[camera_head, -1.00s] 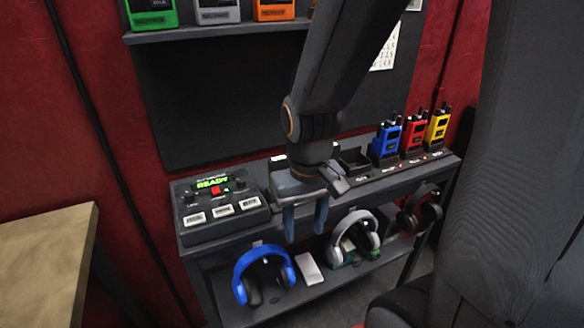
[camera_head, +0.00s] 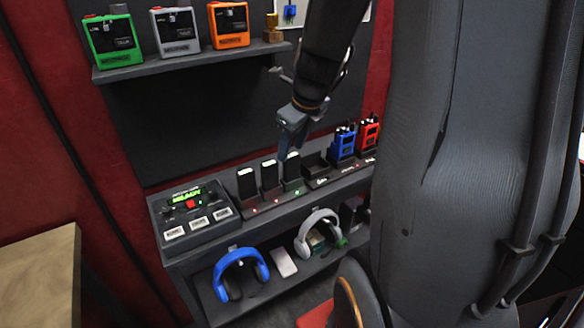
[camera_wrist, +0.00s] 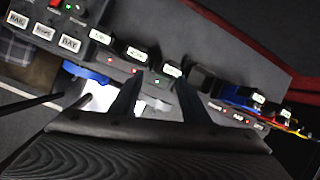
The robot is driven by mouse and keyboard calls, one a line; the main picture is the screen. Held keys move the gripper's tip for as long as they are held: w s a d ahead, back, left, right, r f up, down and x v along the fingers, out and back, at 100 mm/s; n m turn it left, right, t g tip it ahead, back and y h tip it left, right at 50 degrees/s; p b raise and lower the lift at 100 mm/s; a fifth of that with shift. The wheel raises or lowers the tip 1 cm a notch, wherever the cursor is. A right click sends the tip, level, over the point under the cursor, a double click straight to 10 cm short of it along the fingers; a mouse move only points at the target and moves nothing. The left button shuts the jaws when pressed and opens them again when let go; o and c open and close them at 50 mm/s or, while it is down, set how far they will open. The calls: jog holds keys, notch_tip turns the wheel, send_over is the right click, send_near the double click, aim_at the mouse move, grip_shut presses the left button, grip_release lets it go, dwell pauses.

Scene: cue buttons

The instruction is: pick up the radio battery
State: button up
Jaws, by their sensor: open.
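Three upright black radio batteries with pale tops stand in a row in the charger on the desk: left (camera_head: 247,184), middle (camera_head: 270,175) and right (camera_head: 293,168). Red lights show by the left and middle ones, a green light by the right one. The wrist view shows their tops, left (camera_wrist: 101,37), middle (camera_wrist: 135,54) and right (camera_wrist: 172,70). My gripper (camera_head: 286,153) is open and empty, close to the right battery in the head view. In the wrist view my gripper (camera_wrist: 159,82) has its fingertips on either side of the green light. Contact cannot be told.
A control box (camera_head: 194,212) reading READY stands left of the batteries. An empty-looking slot (camera_head: 316,165), a blue radio (camera_head: 343,145) and a red radio (camera_head: 368,134) stand to the right. Headphones (camera_head: 241,273) are on the shelf below. Coloured boxes (camera_head: 175,33) sit on the upper shelf.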

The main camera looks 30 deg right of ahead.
aim_at(292, 156)
jog(key=w+f+m, duration=0.1)
jog(key=f, duration=0.1)
jog(key=w+d+f+m, duration=0.1)
jog(key=f, duration=0.1)
jog(key=w+f+m+b, duration=0.1)
jog(key=shift+w+d+f+m, duration=0.15)
jog(key=shift+d+f+m, duration=0.15)
jog(key=shift+d+f, duration=0.1)
jog(key=shift+b+x, duration=0.9)
jog(key=shift+x, duration=1.75)
jog(key=shift+d, duration=0.1)
jog(key=shift+c, duration=0.2)
jog(key=c, duration=0.7)
